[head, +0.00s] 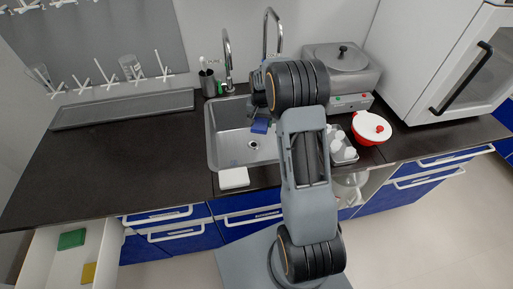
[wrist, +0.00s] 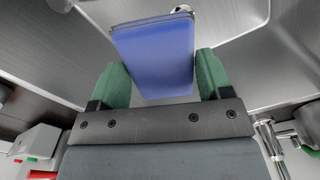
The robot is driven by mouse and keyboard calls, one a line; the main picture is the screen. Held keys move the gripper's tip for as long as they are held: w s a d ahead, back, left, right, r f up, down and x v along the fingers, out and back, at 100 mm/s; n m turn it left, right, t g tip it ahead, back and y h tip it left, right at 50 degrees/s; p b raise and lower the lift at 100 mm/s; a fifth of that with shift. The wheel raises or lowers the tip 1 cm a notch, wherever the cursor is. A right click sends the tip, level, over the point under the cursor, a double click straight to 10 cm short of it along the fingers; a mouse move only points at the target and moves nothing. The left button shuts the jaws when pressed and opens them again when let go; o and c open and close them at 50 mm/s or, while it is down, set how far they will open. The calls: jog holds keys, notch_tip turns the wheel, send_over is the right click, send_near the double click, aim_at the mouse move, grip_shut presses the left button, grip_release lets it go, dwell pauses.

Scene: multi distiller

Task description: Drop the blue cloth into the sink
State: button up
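The blue cloth (wrist: 155,55) is a flat folded piece that shows between the two green fingertips of my gripper (wrist: 163,80) in the wrist view. Its side edges appear to meet both fingers, and it sits slightly tilted. In the head view the cloth (head: 260,126) hangs just below my gripper (head: 257,106), over the sink basin. The steel sink (head: 222,150) lies under it, with its drain showing in front. My arm hides the right side of the sink.
Two taps (head: 228,62) stand behind the sink. A white block (head: 234,178) lies at its front edge. A tray of white items (head: 347,155), a red pot (head: 371,128) and a grey appliance (head: 341,72) stand at right. The left counter is mostly clear; an open drawer (head: 62,266) holds green and yellow pieces.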

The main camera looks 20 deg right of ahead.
jog(key=o, duration=0.4)
jog(key=shift+o, duration=0.2)
notch_tip(320, 180, up, 14)
dwell(0.5)
jog(key=shift+f, duration=0.1)
jog(key=s+a+n+t, duration=0.1)
jog(key=s+a+n, duration=0.2)
jog(key=s, duration=0.9)
jog(key=s+a+n+t, duration=0.2)
jog(key=s+a+n, duration=0.2)
jog(key=s+a, duration=0.4)
jog(key=shift+s+r+t, duration=0.3)
jog(key=shift+s+r, duration=0.15)
jog(key=shift+s, duration=1.8)
